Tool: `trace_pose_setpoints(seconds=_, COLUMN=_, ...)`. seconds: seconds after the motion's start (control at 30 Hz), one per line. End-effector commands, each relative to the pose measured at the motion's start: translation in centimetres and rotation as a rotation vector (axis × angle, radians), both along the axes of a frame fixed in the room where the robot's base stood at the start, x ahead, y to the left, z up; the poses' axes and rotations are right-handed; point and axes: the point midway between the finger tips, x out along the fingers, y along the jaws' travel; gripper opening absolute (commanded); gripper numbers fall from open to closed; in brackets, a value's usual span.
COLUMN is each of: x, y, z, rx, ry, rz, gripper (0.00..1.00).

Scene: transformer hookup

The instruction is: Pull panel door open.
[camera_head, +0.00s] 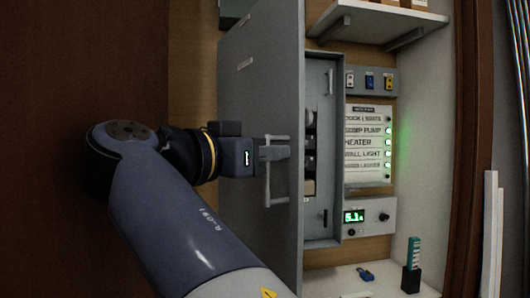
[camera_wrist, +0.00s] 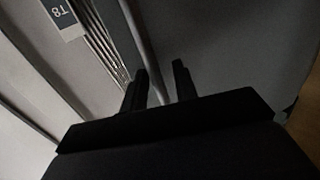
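The grey panel door (camera_head: 262,75) stands swung wide open on the left of the grey panel box (camera_head: 322,75), its inside showing. The door's upright bar handle (camera_head: 268,187) is on the face toward my arm. My gripper (camera_head: 274,150) is at the upper part of this handle. In the wrist view, my gripper's two dark fingers (camera_wrist: 161,75) are apart, and the handle bar (camera_wrist: 138,30) runs down between them, nearer the left finger. A gap shows between the bar and the right finger. Contact is too dark to tell.
Right of the box are a labelled switch panel (camera_head: 368,145) with green lights and a meter (camera_head: 368,217) with a green display. A shelf (camera_head: 385,20) is above.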

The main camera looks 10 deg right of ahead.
Motion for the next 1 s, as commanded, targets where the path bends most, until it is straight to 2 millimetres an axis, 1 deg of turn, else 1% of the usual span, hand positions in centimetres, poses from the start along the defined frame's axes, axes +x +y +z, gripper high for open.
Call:
trace_pose_setpoints(seconds=0.07, x=0.0, y=0.0, z=0.5, rx=0.001, ry=-0.001, rz=0.000, gripper=0.28)
trace_pose_setpoints(seconds=0.17, x=0.0, y=0.0, z=1.8, rx=0.001, ry=-0.002, rz=0.000, gripper=0.28)
trace_pose_setpoints(seconds=0.4, x=0.0, y=0.0, z=6.7, rx=0.002, ry=-0.002, rz=0.000, gripper=0.28)
trace_pose_setpoints(seconds=0.5, x=0.0, y=0.0, z=8.3, rx=0.001, ry=-0.002, rz=-0.001, gripper=0.28)
trace_pose_setpoints(seconds=0.6, x=0.0, y=0.0, z=9.3, rx=0.001, ry=-0.002, rz=0.000, gripper=0.28)
trace_pose_setpoints(seconds=0.73, x=0.0, y=0.0, z=10.0, rx=0.000, ry=0.000, rz=0.000, gripper=0.28)
trace_pose_setpoints(seconds=1.0, x=0.0, y=0.0, z=10.0, rx=0.000, ry=0.000, rz=0.000, gripper=0.28)
